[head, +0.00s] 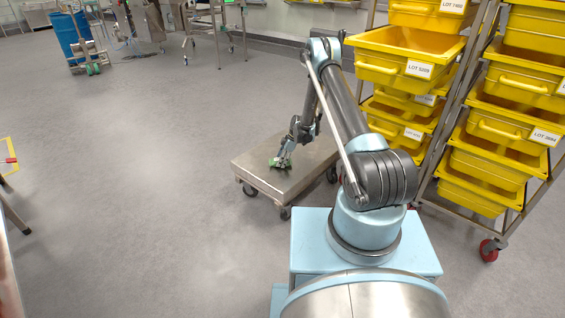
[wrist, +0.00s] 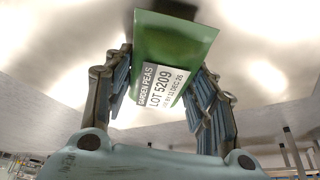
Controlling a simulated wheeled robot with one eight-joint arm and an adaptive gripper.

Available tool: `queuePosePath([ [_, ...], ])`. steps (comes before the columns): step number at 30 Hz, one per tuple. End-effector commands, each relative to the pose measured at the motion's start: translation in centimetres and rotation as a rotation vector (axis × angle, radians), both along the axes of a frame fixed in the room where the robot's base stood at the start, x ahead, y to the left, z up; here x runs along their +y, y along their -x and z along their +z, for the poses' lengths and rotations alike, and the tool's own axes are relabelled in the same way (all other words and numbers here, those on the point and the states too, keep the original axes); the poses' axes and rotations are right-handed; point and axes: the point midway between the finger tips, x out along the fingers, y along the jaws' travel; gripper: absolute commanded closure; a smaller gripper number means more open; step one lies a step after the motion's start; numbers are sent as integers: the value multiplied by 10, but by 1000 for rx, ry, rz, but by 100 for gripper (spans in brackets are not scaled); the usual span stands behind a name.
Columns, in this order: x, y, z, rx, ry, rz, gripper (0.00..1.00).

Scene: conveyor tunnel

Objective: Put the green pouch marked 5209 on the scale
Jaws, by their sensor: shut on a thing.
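The green pouch (wrist: 178,40) shows in the wrist view with a white label reading GARDEN PEAS, LOT 5209. My gripper (wrist: 165,64) is shut on it, with a finger on each side. In the head view the pouch (head: 278,163) is a small green patch under my gripper (head: 284,158), over the top of a low wheeled steel platform (head: 256,171). I cannot tell whether the pouch touches that top. I cannot tell from these views whether the platform is the scale; no display shows on it.
Racks of yellow bins stand at the right; one bin (head: 405,58) is labelled LOT 5209. A red caster (head: 489,250) sticks out at a rack's foot. A blue drum (head: 77,38) stands far left. The floor (head: 130,180) left of the platform is clear.

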Motion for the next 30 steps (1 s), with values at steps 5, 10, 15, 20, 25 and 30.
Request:
queuePosePath([
  [5,0,0,0,0,0,0,92],
  [10,0,0,-3,0,0,0,92],
  [15,0,0,-2,0,0,0,29],
  [20,0,0,-2,0,0,0,29],
  [25,0,0,0,0,0,0,29],
  [30,-6,-1,14,0,0,-1,29],
])
